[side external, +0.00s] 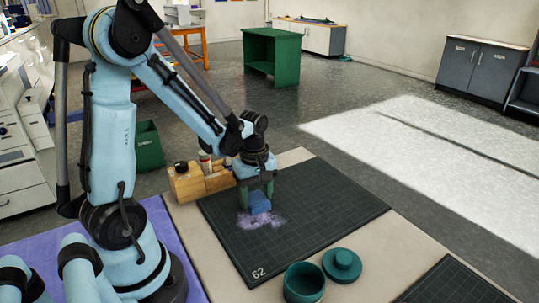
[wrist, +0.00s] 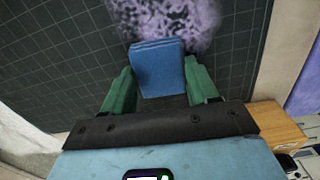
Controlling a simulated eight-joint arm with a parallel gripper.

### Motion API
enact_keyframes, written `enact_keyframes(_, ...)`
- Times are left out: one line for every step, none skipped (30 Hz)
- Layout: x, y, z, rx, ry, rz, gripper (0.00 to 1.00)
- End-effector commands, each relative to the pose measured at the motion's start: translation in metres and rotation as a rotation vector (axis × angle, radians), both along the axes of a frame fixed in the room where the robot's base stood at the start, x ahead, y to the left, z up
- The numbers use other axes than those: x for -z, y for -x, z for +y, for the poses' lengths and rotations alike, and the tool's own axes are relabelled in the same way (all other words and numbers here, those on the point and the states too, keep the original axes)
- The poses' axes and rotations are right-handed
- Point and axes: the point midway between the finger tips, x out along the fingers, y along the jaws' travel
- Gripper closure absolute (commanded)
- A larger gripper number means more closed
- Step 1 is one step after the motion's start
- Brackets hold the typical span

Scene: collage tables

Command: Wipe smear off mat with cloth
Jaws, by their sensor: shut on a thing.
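The dark green gridded mat (side external: 330,205) lies on the table and also fills much of the wrist view (wrist: 60,60). A pale purple smear (side external: 270,221) lies on the mat's left part, and it shows at the top of the wrist view (wrist: 185,15). My gripper (side external: 256,194) has green fingers and is shut on the folded blue cloth (wrist: 157,70). The cloth (side external: 260,204) is at the smear's edge, low over the mat. I cannot tell whether it presses on the mat. The cloth and my fingers hide part of the mat.
A wooden holder (side external: 186,186) with small bottles stands just behind and left of my gripper. A green pot (side external: 304,287) and its lid (side external: 342,266) stand at the mat's front edge. Another dark mat (side external: 455,284) lies at front right. The main mat's right part is clear.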

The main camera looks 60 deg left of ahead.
Motion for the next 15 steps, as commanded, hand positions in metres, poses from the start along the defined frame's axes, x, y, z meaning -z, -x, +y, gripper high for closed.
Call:
enact_keyframes(0.0,0.0,-0.004,0.002,0.0,0.0,0.71)
enact_keyframes(0.0,0.0,-0.007,0.002,0.0,0.0,0.71)
enact_keyframes(0.0,0.0,-0.01,0.003,0.0,0.0,0.71)
enact_keyframes(0.001,0.0,-0.012,0.003,0.0,0.0,0.71)
enact_keyframes(0.001,0.0,-0.014,0.002,0.0,0.0,0.71)
enact_keyframes(0.001,0.0,-0.016,0.001,0.0,0.0,0.71)
enact_keyframes(0.001,0.0,-0.017,0.001,0.0,0.0,0.71)
enact_keyframes(0.001,0.0,-0.018,0.001,0.0,0.0,0.71)
enact_keyframes(0.001,0.0,-0.019,0.001,0.0,0.0,0.71)
enact_keyframes(0.001,0.0,-0.02,0.001,0.0,0.0,0.71)
enact_keyframes(0.001,0.0,-0.02,0.001,0.001,0.0,0.71)
enact_keyframes(0.001,0.0,-0.021,0.001,0.001,0.0,0.71)
enact_keyframes(0.001,0.0,-0.022,0.001,0.001,0.0,0.71)
enact_keyframes(0.001,0.0,-0.024,0.001,0.001,0.0,0.71)
enact_keyframes(0.001,0.0,-0.026,0.001,0.002,0.0,0.71)
